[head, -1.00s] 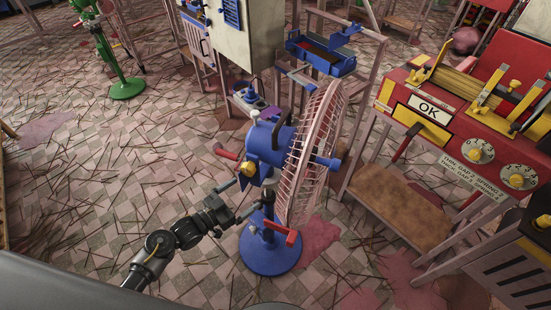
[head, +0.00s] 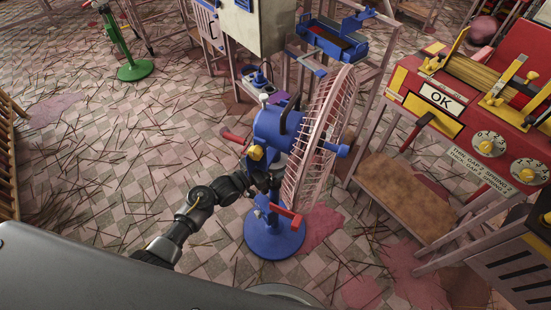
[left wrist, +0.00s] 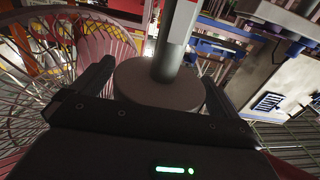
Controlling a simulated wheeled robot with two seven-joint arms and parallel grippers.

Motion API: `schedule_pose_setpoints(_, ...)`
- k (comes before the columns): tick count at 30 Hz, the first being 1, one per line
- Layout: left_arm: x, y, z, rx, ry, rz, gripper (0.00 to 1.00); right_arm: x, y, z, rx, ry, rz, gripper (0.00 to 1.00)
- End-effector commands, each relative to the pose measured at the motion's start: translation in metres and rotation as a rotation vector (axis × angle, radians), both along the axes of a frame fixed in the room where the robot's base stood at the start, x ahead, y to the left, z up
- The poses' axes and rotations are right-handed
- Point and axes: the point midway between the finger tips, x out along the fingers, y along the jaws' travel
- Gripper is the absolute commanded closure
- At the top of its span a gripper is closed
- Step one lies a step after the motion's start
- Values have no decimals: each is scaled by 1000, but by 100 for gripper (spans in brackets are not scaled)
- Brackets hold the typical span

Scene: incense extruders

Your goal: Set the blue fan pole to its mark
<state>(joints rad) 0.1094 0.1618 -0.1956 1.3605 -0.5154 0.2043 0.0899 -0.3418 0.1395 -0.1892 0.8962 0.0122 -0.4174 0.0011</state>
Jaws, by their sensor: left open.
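The blue fan has a blue motor (head: 273,128), a pale pink wire cage (head: 318,140) and a round blue base (head: 274,242). It stands upright on the tiled floor. A red lever (head: 288,212) sticks out low on its stand. My left gripper (head: 264,184) is at the pole, below the motor, and hides part of it in the head view. In the left wrist view the grey pole (left wrist: 175,45) rises from a wide round collar (left wrist: 160,85), between the two open fingers (left wrist: 163,70). I cannot make out the mark. My right gripper is out of view.
A red machine (head: 460,105) with dials and an OK sign stands at the right, above a brown shelf (head: 405,195). A blue tray rig (head: 333,40) and a pale cabinet (head: 255,40) stand behind the fan. A green stand (head: 134,70) is far left. Thin sticks litter the open floor.

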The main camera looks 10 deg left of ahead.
Motion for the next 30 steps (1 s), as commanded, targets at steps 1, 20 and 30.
schedule_pose_setpoints(1,1,-1,0,0,1,0,0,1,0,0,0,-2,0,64)
schedule_pose_setpoints(20,1,-1,0,0,1,0,48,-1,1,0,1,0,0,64)
schedule_pose_setpoints(30,1,-1,-11,1,2,0,63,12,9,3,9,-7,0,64)
